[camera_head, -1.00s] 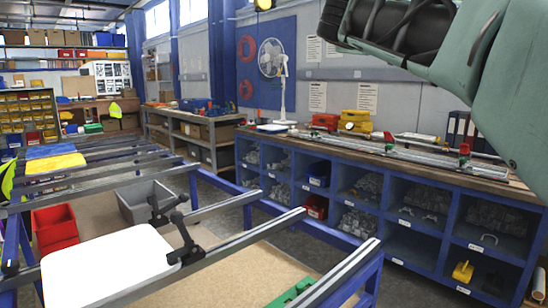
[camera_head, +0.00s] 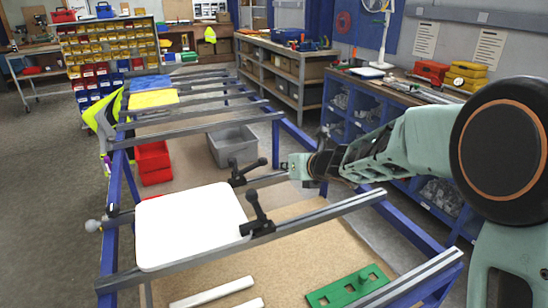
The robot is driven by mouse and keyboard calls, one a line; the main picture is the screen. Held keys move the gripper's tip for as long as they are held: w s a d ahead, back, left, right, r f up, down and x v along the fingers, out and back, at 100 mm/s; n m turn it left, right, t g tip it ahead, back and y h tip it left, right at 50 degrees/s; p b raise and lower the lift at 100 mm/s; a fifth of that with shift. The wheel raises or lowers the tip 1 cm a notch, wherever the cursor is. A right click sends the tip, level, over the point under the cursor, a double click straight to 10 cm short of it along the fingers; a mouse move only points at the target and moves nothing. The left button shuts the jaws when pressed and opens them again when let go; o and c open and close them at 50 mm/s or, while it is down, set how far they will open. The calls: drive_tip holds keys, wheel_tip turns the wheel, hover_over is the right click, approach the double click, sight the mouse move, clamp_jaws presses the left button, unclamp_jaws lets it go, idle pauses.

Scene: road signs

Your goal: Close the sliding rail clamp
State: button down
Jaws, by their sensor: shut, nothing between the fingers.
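A white sign panel (camera_head: 192,226) with rounded corners lies across the steel rails of the blue frame. A black rail clamp with a lever (camera_head: 248,172) sits on the rail at the panel's far right corner. A second black clamp (camera_head: 258,222) sits at the near right corner, its lever tilted up. I cannot tell whether either clamp grips the panel. My gripper (camera_head: 293,167) reaches in from the right, just right of the far clamp, over that clamp's rail. It is small in view, shut and empty. It looks apart from the clamp's lever.
Red bins (camera_head: 153,163) and a grey bin (camera_head: 232,144) stand behind the panel, among the rails. A green plate (camera_head: 349,288) and white strips (camera_head: 212,292) lie on the board below. Yellow and blue panels lie on farther rails. Blue shelving stands at the right.

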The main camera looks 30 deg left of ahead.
drive_tip(key=shift+s+a+f+n+g, duration=0.3)
drive_tip(key=shift+s+a+f+n, duration=0.3)
drive_tip(key=shift+s, duration=0.2)
drive_tip(key=p+x, duration=0.1)
drive_tip(key=x, duration=0.9)
drive_tip(key=shift+r, duration=0.2)
drive_tip(key=shift+a+b, duration=0.1)
drive_tip(key=shift+b, duration=0.3)
